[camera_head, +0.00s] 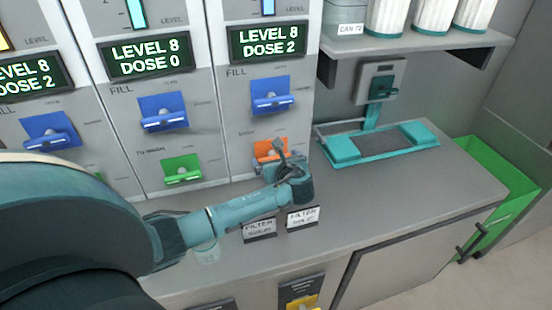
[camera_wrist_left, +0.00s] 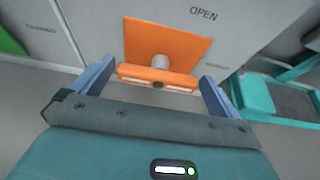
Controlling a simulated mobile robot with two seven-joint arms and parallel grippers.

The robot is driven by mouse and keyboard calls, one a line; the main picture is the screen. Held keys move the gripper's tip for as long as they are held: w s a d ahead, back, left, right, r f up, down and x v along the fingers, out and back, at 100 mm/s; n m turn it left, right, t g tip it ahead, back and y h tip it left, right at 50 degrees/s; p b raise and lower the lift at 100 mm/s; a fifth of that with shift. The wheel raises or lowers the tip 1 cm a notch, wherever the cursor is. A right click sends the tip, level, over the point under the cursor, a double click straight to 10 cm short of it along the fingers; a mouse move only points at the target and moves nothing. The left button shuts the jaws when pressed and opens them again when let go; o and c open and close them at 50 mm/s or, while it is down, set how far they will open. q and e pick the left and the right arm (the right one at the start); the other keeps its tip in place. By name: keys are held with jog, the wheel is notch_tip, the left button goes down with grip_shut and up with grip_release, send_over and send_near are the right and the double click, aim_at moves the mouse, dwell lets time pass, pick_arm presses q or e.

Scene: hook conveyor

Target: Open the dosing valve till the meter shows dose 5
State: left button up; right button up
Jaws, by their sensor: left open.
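The orange valve handle (camera_head: 270,149) is on the lower part of the right-hand panel. The meter (camera_head: 268,40) above it reads LEVEL 8, DOSE 2. My left gripper (camera_head: 284,160) is in front of the orange handle and partly hides it. In the left wrist view the orange handle (camera_wrist_left: 158,77) lies between the two open blue fingers (camera_wrist_left: 158,85), with a gap on each side. The word OPEN (camera_wrist_left: 203,14) is printed above the handle and CLOSED at its left. My right gripper is not in view.
Other panels show a blue handle (camera_head: 163,111) and a green handle (camera_head: 182,169). Two filter cards (camera_head: 303,217) stand on the grey counter (camera_head: 400,195) under my left arm. A teal tray stand (camera_head: 375,143) is to the right. A green bin (camera_head: 500,190) stands beyond the counter's right end.

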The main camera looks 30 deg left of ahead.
pick_arm(q)
jog(key=shift+w+a, duration=0.1)
jog(key=shift+c, duration=0.3)
jog(key=c, duration=0.6)
jog(key=shift+c, duration=0.2)
jog(key=n+t+b, duration=0.1)
jog(key=n, duration=0.1)
jog(key=n+t+h+b, duration=0.1)
jog(key=n+t, duration=0.1)
jog(key=n, duration=0.1)
jog(key=s+f+n+t+h+b, duration=0.1)
jog(key=n+b, duration=0.1)
jog(key=shift+a+n+t, duration=0.3)
jog(key=shift+a, duration=0.05)
jog(key=shift+r, duration=0.1)
dwell(0.5)
